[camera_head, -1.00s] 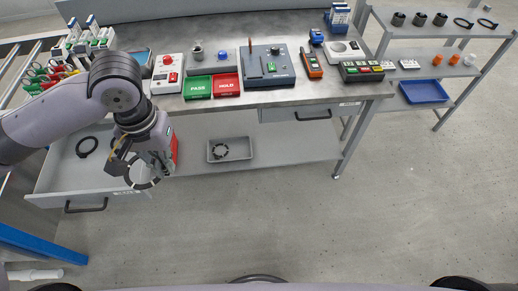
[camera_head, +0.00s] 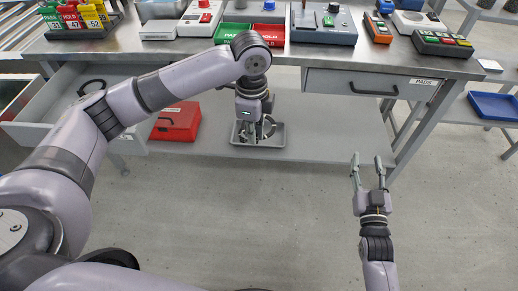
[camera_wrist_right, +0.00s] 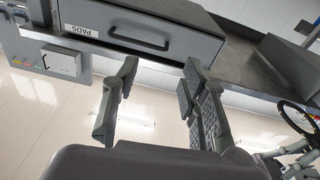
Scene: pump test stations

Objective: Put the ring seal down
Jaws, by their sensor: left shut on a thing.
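My left gripper (camera_head: 262,130) points down at the grey tray (camera_head: 279,153) on the lower shelf, shut on the dark ring seal. In the head view the fingers mostly hide the seal; I cannot tell whether it touches the tray. In the right wrist view, which is upside down, the black ring seal (camera_wrist_right: 298,119) shows at the right edge beside the left gripper. My right gripper (camera_head: 368,162) is open and empty over the floor in front of the bench; its spread fingers (camera_wrist_right: 158,105) also show in the right wrist view.
A red box (camera_head: 177,122) lies on the shelf left of the tray. An open drawer (camera_head: 40,133) at the left holds a dark ring (camera_head: 92,86). The PADS drawer (camera_head: 365,85) is closed. The shelf right of the tray is clear.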

